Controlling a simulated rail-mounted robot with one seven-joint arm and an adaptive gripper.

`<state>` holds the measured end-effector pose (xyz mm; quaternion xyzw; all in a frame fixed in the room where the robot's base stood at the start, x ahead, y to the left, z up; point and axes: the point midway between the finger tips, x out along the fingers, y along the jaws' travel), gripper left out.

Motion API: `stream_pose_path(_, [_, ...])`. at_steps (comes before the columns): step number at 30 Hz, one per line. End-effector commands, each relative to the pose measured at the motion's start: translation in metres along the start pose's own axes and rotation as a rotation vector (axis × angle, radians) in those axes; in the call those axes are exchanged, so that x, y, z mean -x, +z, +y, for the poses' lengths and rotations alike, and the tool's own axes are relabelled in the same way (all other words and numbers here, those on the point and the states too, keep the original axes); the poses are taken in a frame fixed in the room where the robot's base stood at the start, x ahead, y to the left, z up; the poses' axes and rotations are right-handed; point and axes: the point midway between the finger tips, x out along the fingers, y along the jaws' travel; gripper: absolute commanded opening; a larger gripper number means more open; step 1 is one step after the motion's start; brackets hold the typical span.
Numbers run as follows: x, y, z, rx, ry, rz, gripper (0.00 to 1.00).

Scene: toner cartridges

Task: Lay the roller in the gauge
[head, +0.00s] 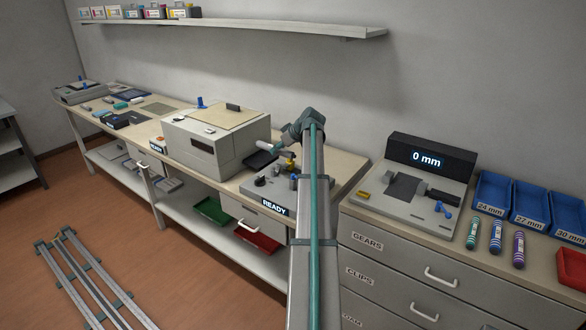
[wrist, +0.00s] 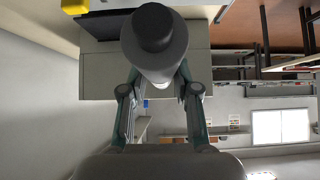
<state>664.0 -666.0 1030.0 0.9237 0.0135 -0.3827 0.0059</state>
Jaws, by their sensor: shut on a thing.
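A grey roller with a dark end (wrist: 155,45) fills the upper middle of the wrist view. My gripper (wrist: 158,82) is shut on it, with a finger on either side. In the head view the pale roller (head: 268,147) shows beside my wrist, above the middle bench, with my arm hiding part of the gripper. The gauge (head: 420,210) stands on the drawer unit at the right, well apart from the gripper. Its display reads 0 mm, and a dark grey patch and a dark block sit on its top.
A red bin (head: 573,245) is at the far right. A box-shaped machine (head: 215,140) and a READY unit (head: 268,188) are on the bench near my gripper.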

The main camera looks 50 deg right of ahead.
Motion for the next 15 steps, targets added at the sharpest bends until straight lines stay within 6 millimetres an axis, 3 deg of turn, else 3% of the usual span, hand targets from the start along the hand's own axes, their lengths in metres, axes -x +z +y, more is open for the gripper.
stream_pose_path(1, [0.007,0.011,0.005,-0.004,0.001,0.000,0.00])
stream_pose_path(7, [0.000,0.052,0.016,-0.003,-0.001,-0.001,0.00])
stream_pose_path(15, [-0.005,0.074,0.022,-0.001,0.000,0.001,0.00])
